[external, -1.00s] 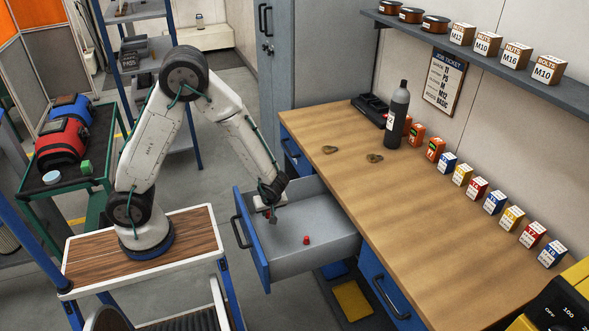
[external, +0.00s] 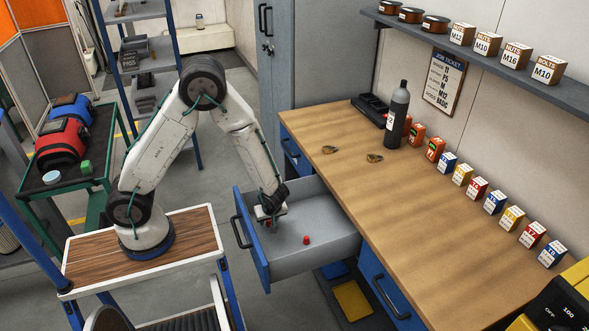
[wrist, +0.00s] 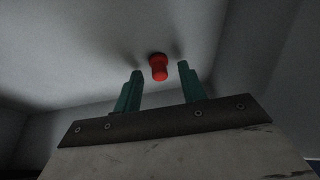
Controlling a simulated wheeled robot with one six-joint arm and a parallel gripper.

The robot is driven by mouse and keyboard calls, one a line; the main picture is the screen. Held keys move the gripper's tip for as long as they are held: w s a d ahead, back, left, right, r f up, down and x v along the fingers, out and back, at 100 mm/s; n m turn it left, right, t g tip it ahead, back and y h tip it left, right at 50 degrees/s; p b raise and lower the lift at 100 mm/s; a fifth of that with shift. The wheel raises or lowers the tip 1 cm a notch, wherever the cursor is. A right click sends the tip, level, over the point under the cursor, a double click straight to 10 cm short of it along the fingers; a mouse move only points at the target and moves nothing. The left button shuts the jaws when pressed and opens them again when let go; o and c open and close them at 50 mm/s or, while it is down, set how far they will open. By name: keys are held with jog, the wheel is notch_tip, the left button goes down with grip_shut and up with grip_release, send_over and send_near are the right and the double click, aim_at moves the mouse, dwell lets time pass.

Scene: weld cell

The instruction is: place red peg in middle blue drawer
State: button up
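In the wrist view a red peg (wrist: 158,67) shows against the grey drawer floor, just past and between my fingertips, with a gap on each side. My gripper (wrist: 159,78) is open. In the external view my gripper (external: 268,222) points down inside the open blue drawer (external: 256,262), close to its front panel. A small patch of red shows at the gripper there, mostly hidden. Another red peg (external: 306,239) stands apart on the drawer floor to the right. The open drawer is between two shut blue drawers under the bench.
The wooden bench top (external: 350,190) overhangs the drawer's right side. A dark bottle (external: 397,115) and several small boxes stand on it. A shut blue drawer (external: 385,290) is nearer the camera. The drawer floor around the standing peg is clear.

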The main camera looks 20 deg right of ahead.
jog(key=v, duration=1.2)
jog(key=shift+r, duration=0.2)
jog(key=shift+w, duration=0.15)
